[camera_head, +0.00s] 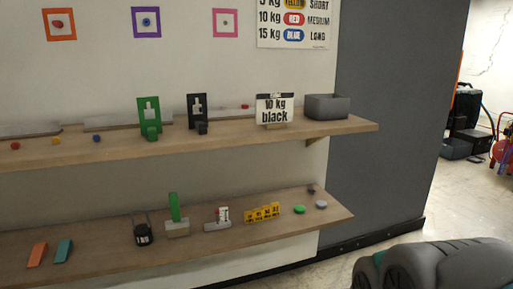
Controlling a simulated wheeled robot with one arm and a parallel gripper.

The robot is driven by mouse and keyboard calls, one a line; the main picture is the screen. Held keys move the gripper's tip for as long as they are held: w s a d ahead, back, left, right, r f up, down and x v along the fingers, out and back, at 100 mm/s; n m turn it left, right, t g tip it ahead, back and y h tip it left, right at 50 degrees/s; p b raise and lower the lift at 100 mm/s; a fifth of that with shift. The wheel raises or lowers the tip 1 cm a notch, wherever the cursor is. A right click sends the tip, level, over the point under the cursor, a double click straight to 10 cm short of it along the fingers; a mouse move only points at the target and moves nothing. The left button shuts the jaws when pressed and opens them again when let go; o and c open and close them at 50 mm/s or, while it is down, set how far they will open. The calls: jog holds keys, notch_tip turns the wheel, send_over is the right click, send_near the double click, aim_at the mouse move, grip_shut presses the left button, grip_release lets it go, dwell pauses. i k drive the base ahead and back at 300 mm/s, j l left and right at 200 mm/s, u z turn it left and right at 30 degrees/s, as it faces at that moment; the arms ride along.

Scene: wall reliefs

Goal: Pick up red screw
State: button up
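Three small knob-like pieces lie in a row at the left of the upper shelf: a red one (15,145), a yellow one (56,141) and a blue one (97,138). Another small red piece (245,106) is at the back of the same shelf, left of the "10 kg black" sign. Both red pieces are too small to tell which, if either, is the red screw. My gripper is not in view. A rounded grey and teal part at the bottom right looks like part of my own body.
The upper shelf (345,127) also holds green and black stands (149,119), the sign (275,109) and a grey bin (327,107). The lower shelf (104,259) holds several small items, including yellow blocks (262,213). Open floor (440,185) lies at the right.

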aim_at(15, 145)
jog(key=u, duration=1.55)
